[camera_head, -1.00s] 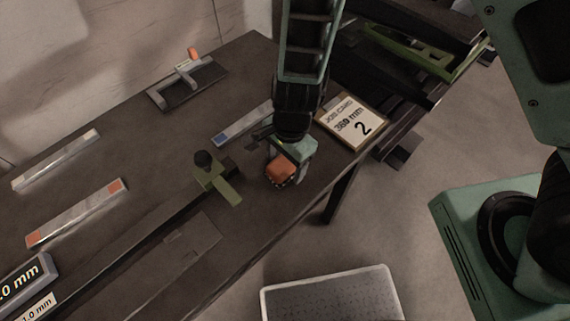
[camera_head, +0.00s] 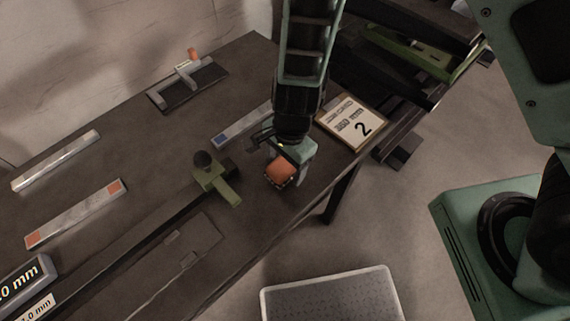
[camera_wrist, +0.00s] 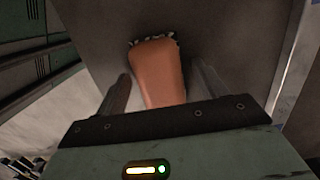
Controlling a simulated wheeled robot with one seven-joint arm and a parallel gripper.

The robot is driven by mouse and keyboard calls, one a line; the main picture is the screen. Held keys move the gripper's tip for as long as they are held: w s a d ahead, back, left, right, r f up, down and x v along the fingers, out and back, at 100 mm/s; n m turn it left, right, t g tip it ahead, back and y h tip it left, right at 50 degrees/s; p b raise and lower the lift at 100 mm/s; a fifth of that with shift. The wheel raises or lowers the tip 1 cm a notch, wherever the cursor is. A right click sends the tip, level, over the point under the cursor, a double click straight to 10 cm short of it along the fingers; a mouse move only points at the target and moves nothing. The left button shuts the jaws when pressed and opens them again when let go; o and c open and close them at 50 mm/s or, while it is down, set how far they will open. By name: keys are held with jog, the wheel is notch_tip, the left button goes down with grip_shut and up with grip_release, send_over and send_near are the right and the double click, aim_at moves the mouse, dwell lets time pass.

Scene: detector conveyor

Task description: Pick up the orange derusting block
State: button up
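The orange derusting block (camera_head: 280,172) is at the dark table's right edge in the head view, under my gripper (camera_head: 285,170). It has a rounded orange body with dark and pale bristles along its far end. In the wrist view the block (camera_wrist: 158,70) lies between the two fingers of my gripper (camera_wrist: 161,72). The fingers stand apart, with a narrow gap visible on each side of the block. My gripper is open around it. The block's near end is hidden behind the gripper's dark front plate.
A green clamp (camera_head: 214,180) with a black knob stands left of the block. A blue-marked bar (camera_head: 240,124) lies behind. A pale tray (camera_head: 330,294) sits below the table edge.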

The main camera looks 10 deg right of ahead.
aim_at(285, 161)
jog(key=c, duration=0.9)
jog(key=shift+c, duration=0.2)
notch_tip(285, 161, up, 11)
jog(key=shift+f+p, duration=0.2)
jog(key=shift+p, duration=0.7)
jog(key=shift+o, duration=0.7)
